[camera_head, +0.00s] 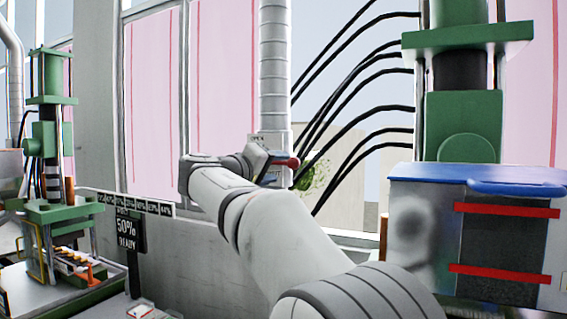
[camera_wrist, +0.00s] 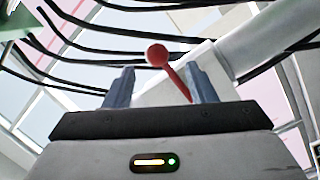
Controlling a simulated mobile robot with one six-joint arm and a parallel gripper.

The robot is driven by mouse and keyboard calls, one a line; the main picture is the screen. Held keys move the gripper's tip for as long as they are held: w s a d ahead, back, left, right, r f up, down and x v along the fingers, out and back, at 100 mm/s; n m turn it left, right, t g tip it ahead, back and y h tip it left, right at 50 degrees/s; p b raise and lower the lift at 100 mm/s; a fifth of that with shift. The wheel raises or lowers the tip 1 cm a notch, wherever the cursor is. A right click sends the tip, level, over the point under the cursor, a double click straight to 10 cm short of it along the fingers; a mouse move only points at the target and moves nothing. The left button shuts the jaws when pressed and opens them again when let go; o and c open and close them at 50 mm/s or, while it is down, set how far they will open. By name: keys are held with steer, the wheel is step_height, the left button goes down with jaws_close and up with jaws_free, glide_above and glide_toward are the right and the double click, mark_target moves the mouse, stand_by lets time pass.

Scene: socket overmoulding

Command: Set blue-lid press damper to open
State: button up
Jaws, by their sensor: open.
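The damper is a pale plate (camera_head: 283,140) on the vertical duct, left of the blue-lid press. Its upper label reads OPEN; a lower label is partly hidden by my gripper. The red lever (camera_head: 292,162) ends in a round knob and sticks out roughly level in the head view. My gripper (camera_head: 272,163) is at the lever, its fingers open. In the wrist view, the red lever (camera_wrist: 176,79) shows between the two fingers of my gripper (camera_wrist: 160,72), its knob beyond the fingertips. I cannot tell whether either finger touches it.
The press with the blue lid (camera_head: 515,187) and red-striped front stands close on the right. Black hoses (camera_head: 350,118) curve between duct and press. A green press (camera_head: 50,150) and a sign (camera_head: 128,228) reading 50% READY stand left. A grey wall runs below the windows.

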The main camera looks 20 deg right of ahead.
mark_target(290, 164)
steer(key=p+x, duration=0.1)
steer(key=x, duration=0.3)
steer(key=p+x, duration=0.1)
steer(key=x, duration=0.2)
steer(key=shift+r+p, duration=0.3)
steer(key=shift+r, duration=0.05)
steer(key=shift+w+d+f, duration=0.1)
steer(key=shift+w+d, duration=0.1)
steer(key=shift+d, duration=0.15)
steer(key=shift+c, duration=0.3)
